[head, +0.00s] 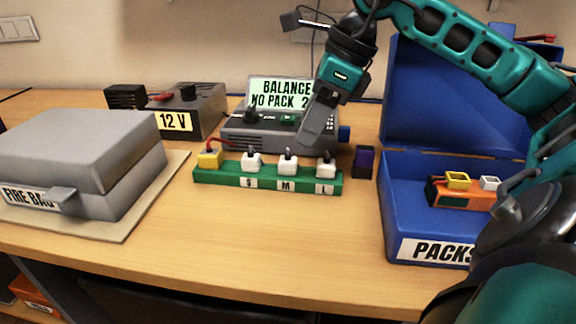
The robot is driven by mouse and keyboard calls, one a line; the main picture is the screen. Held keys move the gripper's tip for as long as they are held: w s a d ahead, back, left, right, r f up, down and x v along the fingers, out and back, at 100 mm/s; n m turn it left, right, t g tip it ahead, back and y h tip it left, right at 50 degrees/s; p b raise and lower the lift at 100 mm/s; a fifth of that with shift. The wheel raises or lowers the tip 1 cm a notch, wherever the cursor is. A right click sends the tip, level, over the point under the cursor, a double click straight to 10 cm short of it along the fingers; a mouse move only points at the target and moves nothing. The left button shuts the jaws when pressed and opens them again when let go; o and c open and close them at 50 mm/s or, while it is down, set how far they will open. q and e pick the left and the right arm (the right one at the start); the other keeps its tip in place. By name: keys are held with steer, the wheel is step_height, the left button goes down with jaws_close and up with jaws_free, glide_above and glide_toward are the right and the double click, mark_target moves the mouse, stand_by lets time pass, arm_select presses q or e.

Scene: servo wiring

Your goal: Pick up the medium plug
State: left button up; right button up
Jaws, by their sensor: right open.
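The medium plug (287,162) is white with a dark top. It sits in a green rack (215,177) at the front of the table's middle, above the label M. A white plug (251,161) above S stands to its left, and another white plug (326,164) above L to its right. A yellow plug (210,158) with a red wire is at the rack's left end. My right gripper (308,142) is open, pointing down just behind and above the rack, between the M and L plugs in the picture. One finger hides much of the other. My left gripper is not in view.
A grey charger (240,137) with a screen (281,93) reading BALANCE stands behind the rack. A 12 V box (203,112) and a grey fire bag case (85,140) are left. An open blue PACKS case (400,220) holds an orange pack (462,195). The table front is clear.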

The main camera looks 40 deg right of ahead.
mark_target(289, 159)
steer(key=x, duration=0.7)
steer(key=shift+w+a+f+p, duration=0.15)
steer(key=shift+w+p, duration=0.05)
steer(key=shift+p, duration=0.15)
jaws_close()
